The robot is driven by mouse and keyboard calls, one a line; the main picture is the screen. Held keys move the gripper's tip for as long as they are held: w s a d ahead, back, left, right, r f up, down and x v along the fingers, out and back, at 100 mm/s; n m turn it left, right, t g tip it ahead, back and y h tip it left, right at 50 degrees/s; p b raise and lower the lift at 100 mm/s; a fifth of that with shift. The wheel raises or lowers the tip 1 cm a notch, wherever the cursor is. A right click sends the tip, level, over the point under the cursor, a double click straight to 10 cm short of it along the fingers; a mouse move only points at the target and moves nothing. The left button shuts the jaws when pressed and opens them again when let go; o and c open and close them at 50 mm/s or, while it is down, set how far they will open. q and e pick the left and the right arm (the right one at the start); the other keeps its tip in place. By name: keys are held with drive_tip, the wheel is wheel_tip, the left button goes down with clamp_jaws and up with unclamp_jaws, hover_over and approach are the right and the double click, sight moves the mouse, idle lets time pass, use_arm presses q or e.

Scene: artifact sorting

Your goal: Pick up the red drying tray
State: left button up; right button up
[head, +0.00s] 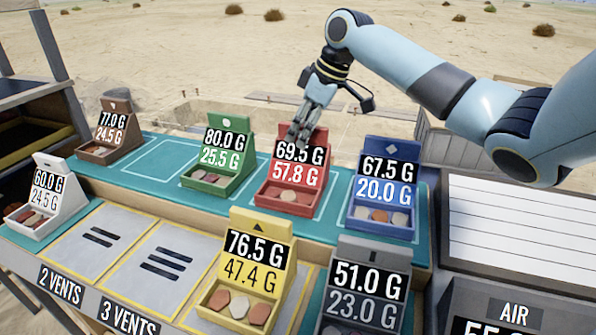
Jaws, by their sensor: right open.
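The red drying tray (309,208) stands upright on the teal back shelf, between the green and the blue trays. Its back plate reads 69.5 G and 57.8 G, and small pieces lie in its shallow front. My right gripper (298,136) comes in from the upper right and points down at the top edge of the red tray's back plate. It is open, and its fingertips overlap that edge in the picture. I cannot tell whether they touch it. My left gripper is not in view.
A green tray (218,187) stands left of the red one, and a blue tray (380,228) stands close on its right. Brown (101,154), white (26,222), yellow (225,323) and grey (370,254) trays stand around them. An empty outlined slot (160,160) lies between brown and green.

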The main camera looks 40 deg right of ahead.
drive_tip(key=shift+f+p, duration=0.25)
drive_tip(key=shift+p, duration=0.1)
idle(0.4)
drive_tip(key=shift+c, duration=0.4)
clamp_jaws()
